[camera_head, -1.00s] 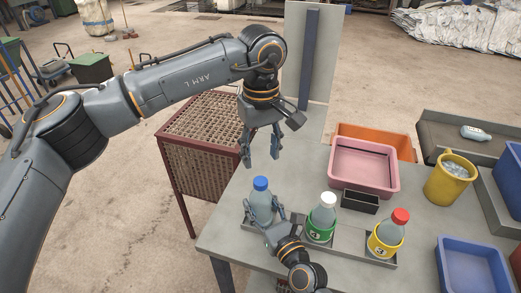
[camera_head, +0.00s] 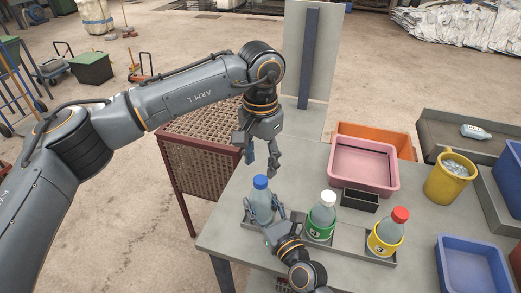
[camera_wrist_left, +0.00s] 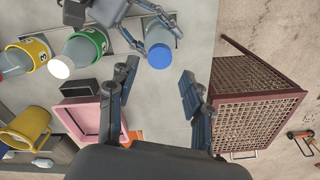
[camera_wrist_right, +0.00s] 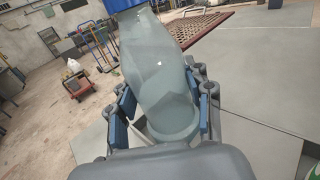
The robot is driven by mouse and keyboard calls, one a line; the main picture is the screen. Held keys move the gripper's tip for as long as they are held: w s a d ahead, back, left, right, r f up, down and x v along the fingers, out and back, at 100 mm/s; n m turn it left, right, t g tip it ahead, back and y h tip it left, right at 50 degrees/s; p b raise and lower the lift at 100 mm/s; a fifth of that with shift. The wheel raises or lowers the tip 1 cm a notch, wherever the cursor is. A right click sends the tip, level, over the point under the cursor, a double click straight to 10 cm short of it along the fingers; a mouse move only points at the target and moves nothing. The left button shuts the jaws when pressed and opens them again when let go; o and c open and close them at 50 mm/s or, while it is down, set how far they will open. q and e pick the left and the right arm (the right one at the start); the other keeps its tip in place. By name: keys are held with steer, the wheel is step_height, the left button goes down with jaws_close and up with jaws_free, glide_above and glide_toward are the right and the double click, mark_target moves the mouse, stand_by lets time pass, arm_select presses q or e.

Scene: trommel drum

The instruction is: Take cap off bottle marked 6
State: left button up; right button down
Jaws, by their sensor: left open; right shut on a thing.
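A clear bottle (camera_head: 261,211) with a blue cap (camera_head: 260,182) stands upright in the left end of a grey rack (camera_head: 345,245); no number shows on it. My right gripper (camera_head: 264,207) is shut around its body, and the right wrist view shows the bottle (camera_wrist_right: 160,75) between the fingers. My left gripper (camera_head: 261,166) is open and empty, pointing down above the blue cap. In the left wrist view the cap (camera_wrist_left: 159,54) lies just beyond the gap between the fingers. A white-capped bottle (camera_head: 325,206) with a green label and a red-capped bottle (camera_head: 396,228) with a yellow label stand to the right.
A small black box (camera_head: 360,200) and a pink tray (camera_head: 364,178) sit behind the rack. A yellow mug-like container (camera_head: 447,184) and blue trays (camera_head: 470,265) stand at the right. A red-framed mesh cage (camera_head: 205,170) is beside the table's left edge.

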mark_target(260, 179)
arm_select(q)
steer(key=shift+f, duration=2.55)
